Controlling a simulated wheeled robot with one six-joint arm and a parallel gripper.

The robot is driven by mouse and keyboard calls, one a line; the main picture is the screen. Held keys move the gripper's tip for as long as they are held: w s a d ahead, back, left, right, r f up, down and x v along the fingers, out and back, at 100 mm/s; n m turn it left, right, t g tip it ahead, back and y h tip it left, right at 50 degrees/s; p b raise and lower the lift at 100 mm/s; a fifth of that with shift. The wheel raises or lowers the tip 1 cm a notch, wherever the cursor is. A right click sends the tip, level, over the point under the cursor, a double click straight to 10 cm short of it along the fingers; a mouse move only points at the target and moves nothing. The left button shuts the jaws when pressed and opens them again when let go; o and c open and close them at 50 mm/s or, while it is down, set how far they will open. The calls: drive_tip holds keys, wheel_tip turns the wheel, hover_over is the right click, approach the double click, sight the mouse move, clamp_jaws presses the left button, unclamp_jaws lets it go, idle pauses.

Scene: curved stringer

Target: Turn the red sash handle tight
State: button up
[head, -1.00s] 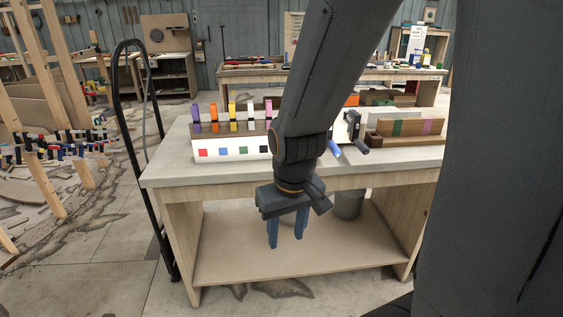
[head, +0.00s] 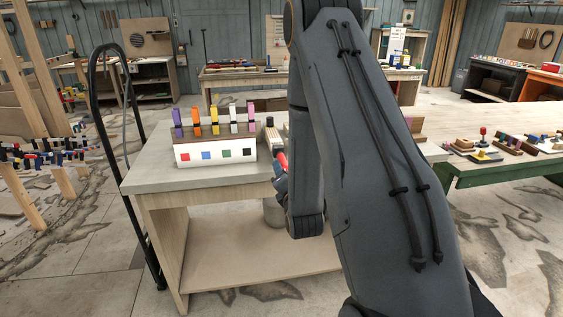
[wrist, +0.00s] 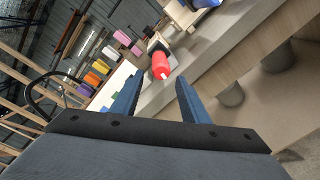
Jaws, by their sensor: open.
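The red handle (wrist: 160,65) shows in the wrist view as a red cylinder, end toward me, just beyond my fingertips at the bench edge. In the head view a small part of the red handle (head: 282,160) shows at the edge of my arm, which hides the rest. My gripper (wrist: 156,88) is open, its two blue fingers pointing toward the handle. The handle lies ahead of the gap between them, and nothing is gripped. Whether a finger touches the handle I cannot tell.
The bench (head: 150,179) carries a white box (head: 215,152) with colour squares and several coloured clamps behind it. A black hoop rail (head: 92,100) stands at left. A green-framed table (head: 500,167) is at right.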

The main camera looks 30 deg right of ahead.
sight(281, 160)
drive_tip(key=shift+d+r+n+t+h, duration=0.3)
drive_tip(key=shift+d+n+t, duration=0.2)
drive_tip(key=shift+n, duration=0.1)
drive_tip(key=p+x, duration=0.2)
drive_tip(key=x, duration=0.5)
drive_tip(key=shift+w+f, duration=0.15)
drive_tip(key=shift+w, duration=0.05)
clamp_jaws()
